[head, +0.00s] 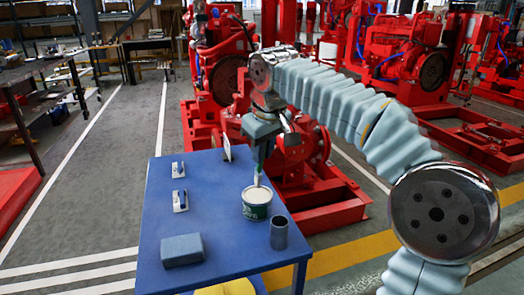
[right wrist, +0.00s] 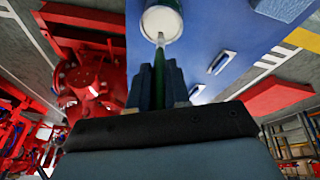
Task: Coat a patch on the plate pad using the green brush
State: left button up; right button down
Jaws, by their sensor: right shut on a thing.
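My right gripper (head: 262,140) is above the blue table, shut on the green brush (head: 258,165), which points down. The brush's pale tip is at the mouth of a white and green tub (head: 256,206) with whitish contents; I cannot tell whether it touches them. In the right wrist view the brush (right wrist: 160,62) runs between the fingers (right wrist: 160,82) toward the open tub (right wrist: 162,22). A small upright pale plate (head: 227,146) shows beyond the table's far edge, by the red pumpset; I cannot tell if it is the plate pad. My left gripper is not in view.
On the blue table (head: 220,235) are two white pieces with dark handles (head: 178,170) (head: 180,200), a blue-grey block (head: 182,249) and a grey cylinder (head: 279,233) close to the tub. A red pumpset (head: 300,165) stands behind.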

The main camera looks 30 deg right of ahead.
jog(key=shift+r, duration=2.15)
